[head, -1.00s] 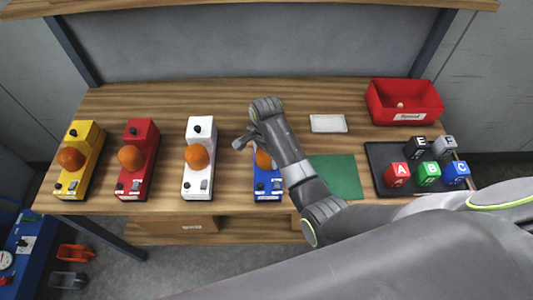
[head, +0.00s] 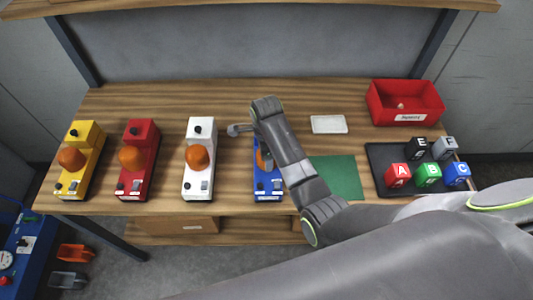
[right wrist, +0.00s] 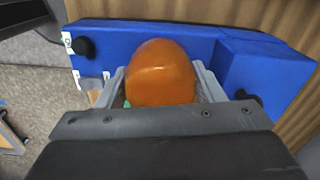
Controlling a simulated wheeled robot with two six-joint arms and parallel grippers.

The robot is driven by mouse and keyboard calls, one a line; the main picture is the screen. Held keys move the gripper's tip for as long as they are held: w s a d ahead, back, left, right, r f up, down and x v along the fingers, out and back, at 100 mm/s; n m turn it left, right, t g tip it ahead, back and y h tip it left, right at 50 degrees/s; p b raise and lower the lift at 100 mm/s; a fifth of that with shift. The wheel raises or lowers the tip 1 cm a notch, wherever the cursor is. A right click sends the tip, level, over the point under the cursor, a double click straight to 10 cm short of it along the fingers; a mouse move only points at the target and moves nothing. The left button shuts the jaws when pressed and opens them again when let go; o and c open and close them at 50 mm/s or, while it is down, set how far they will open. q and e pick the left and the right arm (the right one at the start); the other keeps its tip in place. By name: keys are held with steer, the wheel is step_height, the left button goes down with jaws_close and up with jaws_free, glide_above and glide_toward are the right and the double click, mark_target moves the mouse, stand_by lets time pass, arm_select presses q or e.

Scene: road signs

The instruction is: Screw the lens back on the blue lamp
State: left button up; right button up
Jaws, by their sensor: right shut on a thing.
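The blue lamp (head: 266,184) stands on the bench, mostly hidden behind my right arm in the head view. In the right wrist view its blue body (right wrist: 203,40) fills the upper part. The orange lens (right wrist: 161,74) sits over the blue body, between the two fingers of my right gripper (right wrist: 163,88). The fingers are closed against the lens on both sides. Whether the lens is seated cannot be told. In the head view only a sliver of the lens (head: 261,160) shows beside my arm. My left gripper is not in view.
White (head: 198,160), red (head: 138,160) and yellow (head: 79,162) lamps with orange lenses stand to the left. A green mat (head: 337,176), white tray (head: 328,124), red bin (head: 404,102) and black tray (head: 379,154) with lettered cubes lie to the right.

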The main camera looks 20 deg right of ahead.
steer(key=shift+w+r, duration=0.1)
steer(key=shift+m, duration=2.1)
steer(key=shift+m, duration=0.8)
steer(key=o, duration=1.1)
steer(key=shift+c, duration=0.2)
